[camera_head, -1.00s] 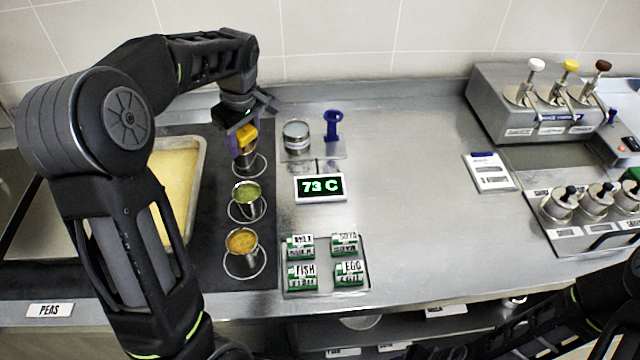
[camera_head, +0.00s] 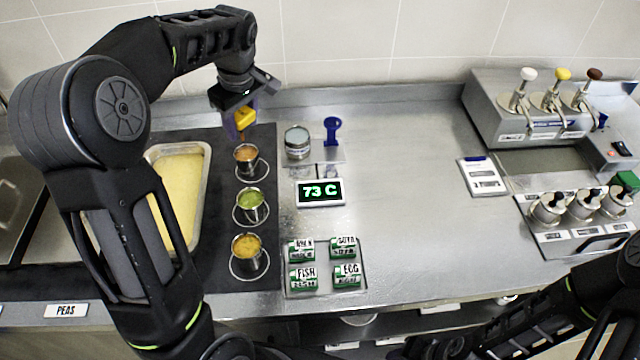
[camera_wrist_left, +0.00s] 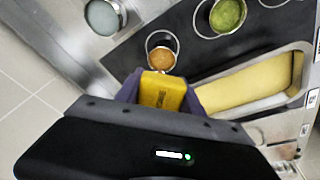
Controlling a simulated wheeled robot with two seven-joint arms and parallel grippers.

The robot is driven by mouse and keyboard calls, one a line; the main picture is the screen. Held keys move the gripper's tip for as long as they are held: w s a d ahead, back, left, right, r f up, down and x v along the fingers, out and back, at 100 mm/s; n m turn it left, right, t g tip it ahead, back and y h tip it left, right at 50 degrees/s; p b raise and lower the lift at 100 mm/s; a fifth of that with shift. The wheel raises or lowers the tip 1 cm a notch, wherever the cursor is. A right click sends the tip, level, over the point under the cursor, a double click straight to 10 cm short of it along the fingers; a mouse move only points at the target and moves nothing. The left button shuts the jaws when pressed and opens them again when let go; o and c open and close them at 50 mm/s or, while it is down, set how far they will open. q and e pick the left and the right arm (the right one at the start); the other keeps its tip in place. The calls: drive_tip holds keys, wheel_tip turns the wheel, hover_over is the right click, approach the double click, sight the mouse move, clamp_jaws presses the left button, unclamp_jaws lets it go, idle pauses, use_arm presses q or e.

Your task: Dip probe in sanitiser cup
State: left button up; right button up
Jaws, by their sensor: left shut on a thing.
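My left gripper (camera_head: 239,115) is shut on the yellow probe (camera_head: 245,119) and holds it above the rear pot of orange soup (camera_head: 246,153). The yellow probe body also shows between the fingers in the left wrist view (camera_wrist_left: 162,92). Its thin tip is hard to make out. The sanitiser cup (camera_head: 297,143), a steel cup of pale bluish liquid, stands to the right of that pot, apart from the probe. It also shows at the upper left of the left wrist view (camera_wrist_left: 103,16). My right gripper is not visible; only part of that arm shows at the lower right.
Pots of green soup (camera_head: 250,203) and yellow-orange soup (camera_head: 248,250) stand in front. A blue upright holder (camera_head: 332,130) is beside the cup. The display (camera_head: 320,193) reads 73 C. Label blocks (camera_head: 302,279) sit in a tray. The counter's middle is clear.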

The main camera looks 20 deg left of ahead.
use_arm(q)
drive_tip(key=shift+r, duration=0.75)
drive_tip(key=shift+s+a+p, duration=0.1)
drive_tip(key=shift+a+p, duration=0.05)
drive_tip(key=shift+p, duration=0.15)
